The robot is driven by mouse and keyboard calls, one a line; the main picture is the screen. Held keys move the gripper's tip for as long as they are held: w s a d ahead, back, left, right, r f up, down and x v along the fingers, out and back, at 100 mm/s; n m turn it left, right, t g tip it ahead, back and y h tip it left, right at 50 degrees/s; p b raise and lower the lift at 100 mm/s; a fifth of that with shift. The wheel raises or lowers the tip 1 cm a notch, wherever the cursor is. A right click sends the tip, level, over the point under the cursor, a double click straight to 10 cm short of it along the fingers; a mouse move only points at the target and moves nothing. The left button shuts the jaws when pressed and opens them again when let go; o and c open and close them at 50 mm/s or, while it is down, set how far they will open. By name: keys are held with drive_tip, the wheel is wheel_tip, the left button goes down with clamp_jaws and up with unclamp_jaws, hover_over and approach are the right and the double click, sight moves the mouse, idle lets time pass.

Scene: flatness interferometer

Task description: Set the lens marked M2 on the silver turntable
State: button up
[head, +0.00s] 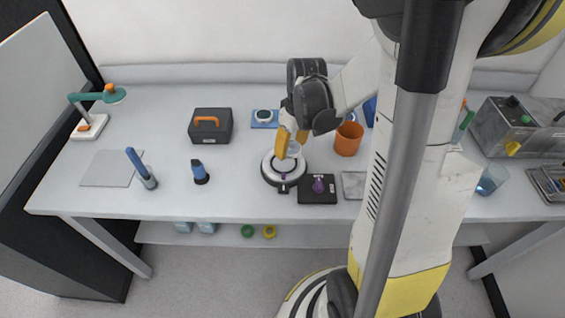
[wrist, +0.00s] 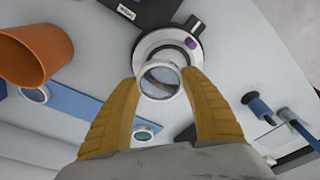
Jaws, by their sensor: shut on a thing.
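My gripper (head: 288,150) has its yellow fingers shut on a clear round lens with a pale rim (wrist: 160,80); the fingertips (wrist: 161,78) grip opposite sides of the rim. The lens is over the silver turntable (head: 270,177), which also shows in the wrist view (wrist: 146,48) with a purple knob at its edge. The lens overlaps the near part of the turntable in the wrist view. I cannot tell whether it touches the top. No M2 mark is legible. In the head view the fingers partly cover the lens.
A black block with a purple knob (head: 318,187) stands right of the turntable. An orange cup (head: 348,139) stands behind it. A blue holder (wrist: 80,107) carries other lenses. A black case (head: 210,126) and blue-topped tools (head: 200,172) stand left.

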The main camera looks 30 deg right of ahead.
sight(284, 164)
drive_tip(key=shift+w+a+f, duration=0.4)
drive_tip(key=shift+a+f, duration=0.15)
drive_tip(key=shift+a, duration=0.25)
drive_tip(key=shift+f+b, duration=0.25)
drive_tip(key=shift+b, duration=0.05)
wheel_tip(284, 164, down, 4)
drive_tip(key=shift+r+b, duration=0.2)
drive_tip(key=shift+b, duration=0.65)
drive_tip(key=shift+r, duration=0.1)
drive_tip(key=shift+s+a+f+b, duration=0.1)
drive_tip(key=shift+s+f+b, duration=0.05)
drive_tip(key=shift+f+b, duration=0.5)
drive_tip(key=shift+c, duration=0.7)
drive_tip(key=o, duration=1.3)
